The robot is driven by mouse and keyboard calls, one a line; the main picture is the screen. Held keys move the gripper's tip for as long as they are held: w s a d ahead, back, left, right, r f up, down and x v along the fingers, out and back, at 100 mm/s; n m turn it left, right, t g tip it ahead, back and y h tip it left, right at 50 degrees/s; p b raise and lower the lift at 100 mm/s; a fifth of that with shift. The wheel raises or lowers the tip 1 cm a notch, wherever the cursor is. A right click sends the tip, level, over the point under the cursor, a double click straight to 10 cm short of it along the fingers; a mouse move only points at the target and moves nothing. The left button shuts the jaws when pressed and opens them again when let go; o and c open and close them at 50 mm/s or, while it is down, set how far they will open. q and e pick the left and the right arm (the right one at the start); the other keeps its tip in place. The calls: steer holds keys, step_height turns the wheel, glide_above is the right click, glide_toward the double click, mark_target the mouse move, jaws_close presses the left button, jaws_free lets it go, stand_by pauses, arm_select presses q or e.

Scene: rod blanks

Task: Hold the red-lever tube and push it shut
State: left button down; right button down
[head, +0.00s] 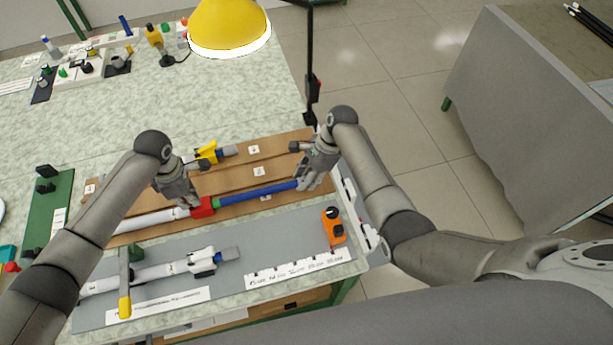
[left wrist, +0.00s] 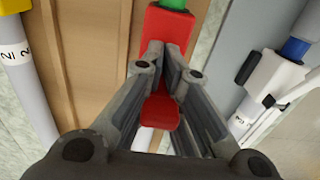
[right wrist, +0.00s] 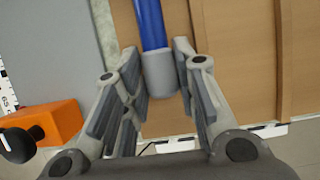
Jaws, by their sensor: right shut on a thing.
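The red-lever tube lies across the wooden board, with a white outer tube (head: 150,219), a red lever clamp (head: 203,207), a green collar (head: 216,203) and a long blue inner rod (head: 258,192) extending right. My right gripper (right wrist: 158,62) is shut on the grey end cap (right wrist: 161,74) of the blue rod, at the rod's right end.
A yellow-lever tube (head: 208,153) lies behind, and a white-lever tube (head: 203,262) lies in front on the grey mat. An orange device (head: 333,230) and a printed length strip (head: 297,268) are front right. A yellow-ended bar (head: 124,300) is front left. A yellow lamp (head: 228,25) hangs behind.

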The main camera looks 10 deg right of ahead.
mark_target(275, 187)
steer(key=a, duration=0.9)
steer(key=shift+s, duration=0.15)
steer(key=shift+d, duration=0.1)
steer(key=c, duration=1.4)
jaws_free()
steer(key=shift+c, duration=0.2)
steer(key=shift+r, duration=0.1)
steer(key=v, duration=1.1)
steer(key=shift+d+r, duration=0.15)
steer(key=shift+r, duration=0.25)
